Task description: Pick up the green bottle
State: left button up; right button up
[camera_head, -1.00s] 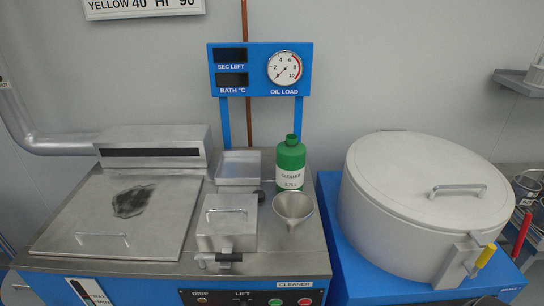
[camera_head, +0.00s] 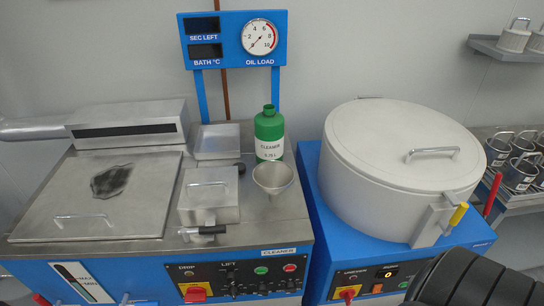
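The green bottle (camera_head: 269,125) stands upright at the back right of the steel machine top (camera_head: 255,218). It has a white label reading CLEANER, and its neck looks open at the top. A metal funnel (camera_head: 272,178) stands just in front of it and covers a little of its lower part. Neither of my grippers shows in the head view. A dark ribbed part at the bottom right is probably my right arm; its gripper is out of the frame.
A steel box with a handle (camera_head: 208,197) stands left of the funnel. A blue gauge panel (camera_head: 232,39) rises behind the bottle. A large lidded drum (camera_head: 403,150) stands on the blue machine to the right. Metal canisters (camera_head: 515,160) sit on a far-right rack.

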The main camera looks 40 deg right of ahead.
aim_at(269, 124)
jog(key=k+l+z, duration=0.25)
jog(key=l, duration=0.45)
jog(key=l+z, duration=0.2)
jog(key=l, duration=0.45)
